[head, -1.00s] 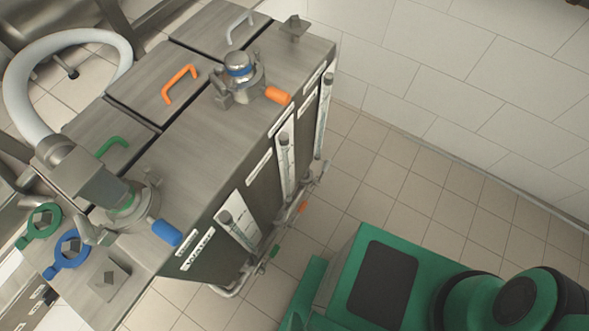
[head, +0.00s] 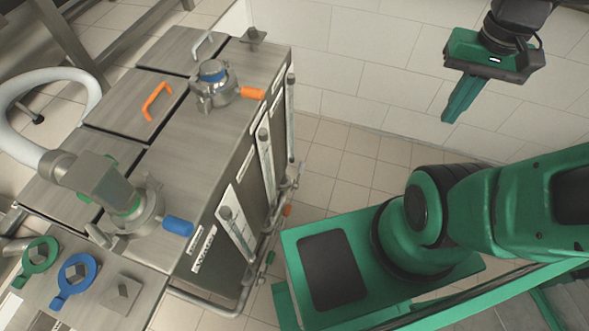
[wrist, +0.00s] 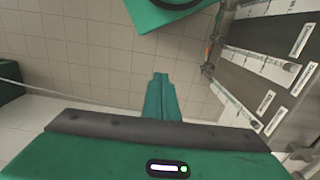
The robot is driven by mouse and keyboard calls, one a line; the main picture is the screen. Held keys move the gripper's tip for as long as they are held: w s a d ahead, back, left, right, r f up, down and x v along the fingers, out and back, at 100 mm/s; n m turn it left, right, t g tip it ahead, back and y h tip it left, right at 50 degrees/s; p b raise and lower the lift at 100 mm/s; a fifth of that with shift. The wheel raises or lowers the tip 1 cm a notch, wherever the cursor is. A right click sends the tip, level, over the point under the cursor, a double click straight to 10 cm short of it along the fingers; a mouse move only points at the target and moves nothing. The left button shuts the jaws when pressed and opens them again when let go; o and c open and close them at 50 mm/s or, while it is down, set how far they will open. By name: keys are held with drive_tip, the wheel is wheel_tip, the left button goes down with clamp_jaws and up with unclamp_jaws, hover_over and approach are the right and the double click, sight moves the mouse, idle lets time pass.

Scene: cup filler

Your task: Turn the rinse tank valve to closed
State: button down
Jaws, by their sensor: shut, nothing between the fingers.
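A steel tank unit (head: 190,155) stands on the left in the head view. Low on its right side runs a pipe (head: 228,309) with small valve handles, one green (head: 270,257) and one orange (head: 287,210). The orange handle also shows small in the wrist view (wrist: 207,50). I cannot tell which handle is the rinse tank's, nor clearly how each is turned. My gripper (head: 448,118) is shut and empty, high at the upper right, well apart from the valves. In the wrist view its fingers (wrist: 160,80) are together over bare floor.
White level gauges (head: 237,228) and labels line the tank side. Blue (head: 178,226) and orange (head: 252,93) grips stick out from the top fittings. A white hose (head: 25,85) bends at the left. A tiled wall (head: 370,60) stands behind. Tiled floor (head: 340,160) is free between tank and wall.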

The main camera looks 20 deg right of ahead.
drive_tip(key=w+f+n+t, duration=0.1)
drive_tip(key=w+f+n, duration=0.65)
drive_tip(key=w, duration=0.75)
drive_tip(key=n+t+y, duration=0.2)
drive_tip(key=n+t, duration=0.1)
drive_tip(key=n, duration=0.8)
hover_over(300, 168)
drive_tip(key=s+d, duration=0.2)
drive_tip(key=s, duration=0.5)
wheel_tip(300, 168, down, 47)
drive_tip(key=x, duration=0.8)
drive_tip(key=d+x, duration=0.1)
drive_tip(key=x, duration=0.3)
drive_tip(key=shift+w, duration=0.3)
drive_tip(key=shift+w+d+f+t, duration=0.1)
drive_tip(key=shift+w+f+t, duration=0.2)
drive_tip(key=shift+w+f, duration=0.1)
